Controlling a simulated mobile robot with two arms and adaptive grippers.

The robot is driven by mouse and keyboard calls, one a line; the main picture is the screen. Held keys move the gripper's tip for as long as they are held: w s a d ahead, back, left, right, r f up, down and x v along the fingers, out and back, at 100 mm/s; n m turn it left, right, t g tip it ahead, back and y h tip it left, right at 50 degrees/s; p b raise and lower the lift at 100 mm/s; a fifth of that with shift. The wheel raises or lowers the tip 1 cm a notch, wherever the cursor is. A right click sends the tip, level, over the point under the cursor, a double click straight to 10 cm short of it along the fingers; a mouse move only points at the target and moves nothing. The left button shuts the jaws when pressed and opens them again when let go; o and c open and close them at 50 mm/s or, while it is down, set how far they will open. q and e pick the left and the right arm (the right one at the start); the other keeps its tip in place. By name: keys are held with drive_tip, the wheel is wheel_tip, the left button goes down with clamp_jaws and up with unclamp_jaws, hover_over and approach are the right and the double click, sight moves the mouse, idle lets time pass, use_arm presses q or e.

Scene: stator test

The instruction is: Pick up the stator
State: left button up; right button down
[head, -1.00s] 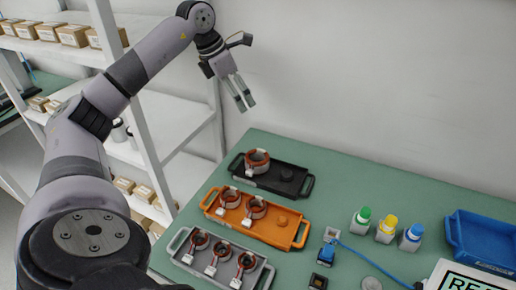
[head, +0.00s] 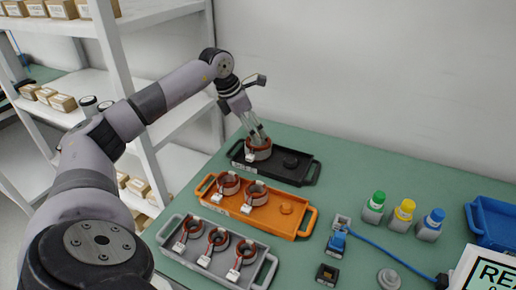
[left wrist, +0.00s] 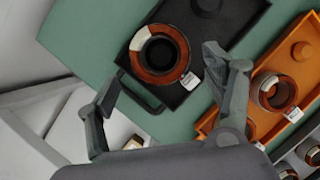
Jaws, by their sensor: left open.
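A single copper-brown stator (head: 258,153) with a white tag sits in the black tray (head: 300,178) at the back. My left gripper (head: 262,141) is above this stator, pointing down, its fingertips close to the ring. In the left wrist view the stator (left wrist: 151,74) lies ahead of and between the spread, empty fingers of the left gripper (left wrist: 160,75). I cannot tell whether a finger touches it. Two more stators (head: 230,184) sit in the orange tray (head: 270,226), and three smaller ones (head: 192,229) in the grey tray (head: 255,281). My right gripper is not in view.
Green-, yellow- and blue-capped bottles (head: 404,213) stand on the green table (head: 350,183) at the right, near a blue bin (head: 494,222). A blue cable (head: 390,255) lies in front. White shelves (head: 178,105) stand at the left, with a wall behind.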

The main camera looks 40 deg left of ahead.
sight(259, 145)
use_arm(q)
drive_tip(key=p+x, duration=0.1)
drive_tip(key=x, duration=0.7)
drive_tip(key=shift+a+f, duration=0.15)
drive_tip(key=shift+f, duration=0.1)
drive_tip(key=shift+s, duration=0.1)
drive_tip(key=shift+c, duration=0.2)
drive_tip(key=c, duration=1.5)
drive_tip(key=shift+r, duration=0.15)
drive_tip(key=shift+c, duration=0.2)
